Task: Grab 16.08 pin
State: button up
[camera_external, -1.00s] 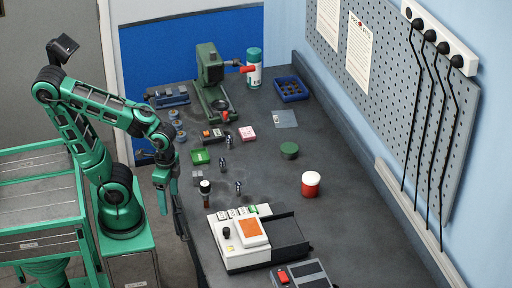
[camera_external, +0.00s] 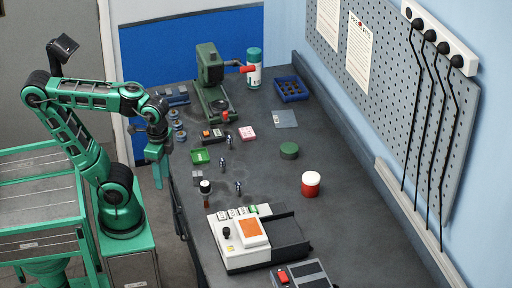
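Three small metal pins stand on the dark bench (camera_external: 262,172): a far pin (camera_external: 228,139), a middle pin (camera_external: 222,163) and a near pin (camera_external: 238,187). Their size markings are too small to read, so I cannot tell which is 16.08. My gripper (camera_external: 156,184) points down beside the bench's left edge, left of the pins and apart from them. Its fingers are too small to show whether they are open or shut.
A white device (camera_external: 238,250) is in front. The bench's middle right is mostly clear.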

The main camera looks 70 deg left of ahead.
notch_tip(320, 180, up, 8)
jog(key=w+d+f+m+g+h, duration=0.1)
jog(key=w+f+m+g+h, duration=0.15)
jog(key=w+f, duration=0.55)
jog(key=w+f+m+g+h, duration=0.15)
jog(key=w+f+m, duration=0.25)
jog(key=w, duration=0.8)
jog(key=w+a+r+m+t+h, duration=0.2)
jog(key=w+a+r+t+h, duration=0.1)
jog(key=a+r+h, duration=0.3)
jog(key=w+a+r+m+t+h, duration=0.2)
jog(key=w+a+r+h, duration=0.15)
jog(key=a+r, duration=0.35)
send_near(237, 183)
jog(key=shift+w+f, duration=0.15)
jog(key=shift+w, duration=0.15)
jog(key=x, duration=0.5)
jog(key=shift+a+f, duration=0.15)
jog(key=shift+f, duration=0.05)
jog(key=shift+x, duration=2.9)
jog(key=shift+s+f, duration=0.1)
jog(key=shift+f, duration=0.1)
